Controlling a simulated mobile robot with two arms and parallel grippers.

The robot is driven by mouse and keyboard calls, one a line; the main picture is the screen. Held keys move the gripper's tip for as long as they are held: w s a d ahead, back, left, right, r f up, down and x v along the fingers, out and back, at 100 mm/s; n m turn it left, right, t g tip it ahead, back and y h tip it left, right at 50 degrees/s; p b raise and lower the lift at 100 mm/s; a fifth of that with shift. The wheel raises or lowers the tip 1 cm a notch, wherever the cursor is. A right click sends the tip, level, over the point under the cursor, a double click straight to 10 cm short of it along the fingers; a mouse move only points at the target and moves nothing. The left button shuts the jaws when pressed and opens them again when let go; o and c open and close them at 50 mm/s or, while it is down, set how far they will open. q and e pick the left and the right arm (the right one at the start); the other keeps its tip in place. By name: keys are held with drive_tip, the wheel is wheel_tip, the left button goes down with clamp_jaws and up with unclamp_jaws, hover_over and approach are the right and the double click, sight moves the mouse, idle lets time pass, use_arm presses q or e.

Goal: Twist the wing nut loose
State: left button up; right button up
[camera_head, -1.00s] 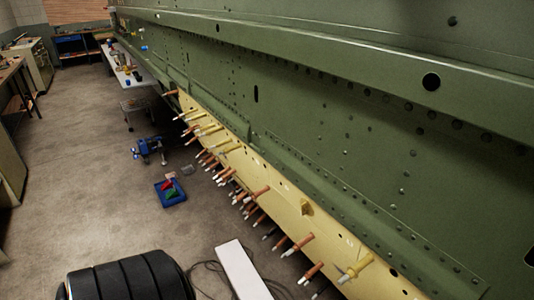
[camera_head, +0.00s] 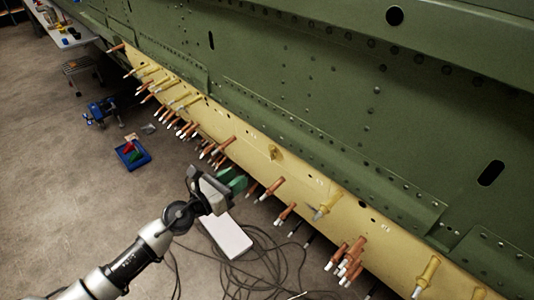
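Several copper and yellow temporary fasteners stick out of the yellow skin strip (camera_head: 300,168) along the lower edge of the green fuselage. Copper ones (camera_head: 272,188) and a yellow one (camera_head: 326,205) are near the middle. I cannot tell which fastener carries the wing nut. My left gripper (camera_head: 236,181) comes in from the lower left, with green fingertips beside the strip, close to the copper fasteners. Whether its fingers are apart or together is unclear. My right gripper is out of view.
The green fuselage (camera_head: 300,75) fills the upper right. On the floor are a blue tray (camera_head: 132,154) with coloured items, a blue device (camera_head: 104,112), a white board (camera_head: 228,236) and loose dark cables (camera_head: 262,262). Open floor lies at the left.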

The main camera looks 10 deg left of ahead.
sight(273, 155)
use_arm(q)
drive_tip(key=shift+m+h, duration=0.3)
drive_tip(key=shift+m, duration=0.6)
drive_tip(key=x, duration=0.3)
drive_tip(key=r+x, duration=0.1)
drive_tip(key=x, duration=0.3)
drive_tip(key=r+p+x, duration=0.1)
drive_tip(key=x, duration=0.3)
drive_tip(key=shift+s+d, duration=0.2)
drive_tip(key=shift+d, duration=0.2)
clamp_jaws()
